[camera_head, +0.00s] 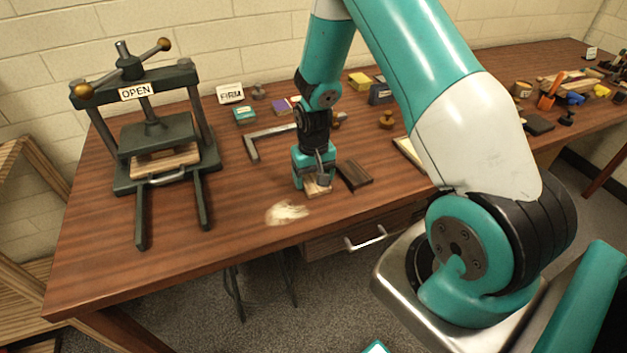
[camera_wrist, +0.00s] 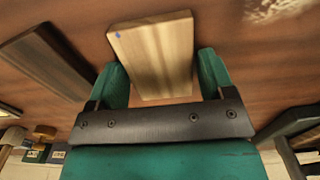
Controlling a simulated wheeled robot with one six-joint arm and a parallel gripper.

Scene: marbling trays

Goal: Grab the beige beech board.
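The beige beech board (camera_head: 316,188) lies on the brown table directly under my gripper (camera_head: 315,180), which hides most of it in the head view. In the wrist view the pale board (camera_wrist: 155,55), with a small blue dot near one corner, sits between the two green fingers of my gripper (camera_wrist: 163,75). The left finger is right by the board's edge; a narrow gap shows at the right finger. The fingers are apart and do not look clamped on it.
A dark brown board (camera_head: 354,175) lies close on the right. A pale powdery patch (camera_head: 288,212) is on the table in front. A metal square (camera_head: 254,146) lies behind left, and a press (camera_head: 183,180) with an OPEN sign stands at left.

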